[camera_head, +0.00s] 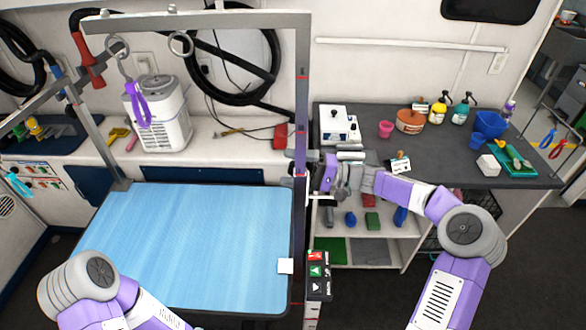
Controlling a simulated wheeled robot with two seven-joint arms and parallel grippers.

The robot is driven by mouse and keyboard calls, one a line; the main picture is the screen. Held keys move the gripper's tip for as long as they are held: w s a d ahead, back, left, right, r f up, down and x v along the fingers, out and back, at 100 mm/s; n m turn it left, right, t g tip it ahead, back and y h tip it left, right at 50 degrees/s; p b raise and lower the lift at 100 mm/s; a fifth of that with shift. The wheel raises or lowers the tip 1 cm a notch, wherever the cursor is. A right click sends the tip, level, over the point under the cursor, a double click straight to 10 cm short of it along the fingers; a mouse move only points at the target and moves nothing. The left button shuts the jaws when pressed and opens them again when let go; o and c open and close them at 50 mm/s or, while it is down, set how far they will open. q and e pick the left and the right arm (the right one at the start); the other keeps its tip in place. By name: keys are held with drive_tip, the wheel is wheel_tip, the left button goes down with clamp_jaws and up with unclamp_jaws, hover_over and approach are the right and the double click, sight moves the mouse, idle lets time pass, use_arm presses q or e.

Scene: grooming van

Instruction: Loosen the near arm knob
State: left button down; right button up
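The near grooming arm is a grey upright post (302,95) with red marks, at the right edge of the blue-topped table (200,235). A dark grey clamp (297,155) sits on the post at mid height. My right gripper (315,172) is at this clamp, on its right side, and seems to touch it or nearly so. The knob cannot be made out apart from the gripper and clamp. Whether the fingers are open or shut on it is unclear. My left arm shows at the bottom left; its gripper is out of view.
A purple loop (139,105) hangs from the top bar. A control box (318,275) with coloured buttons is below my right gripper. To the right is a dark counter (450,170) with bottles and bowls. The tabletop is clear except for a small white square (286,266).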

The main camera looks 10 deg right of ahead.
sight(312, 171)
drive_tip(key=v, duration=0.7)
drive_tip(key=shift+s+d, duration=0.1)
drive_tip(key=shift+d, duration=0.15)
idle(0.3)
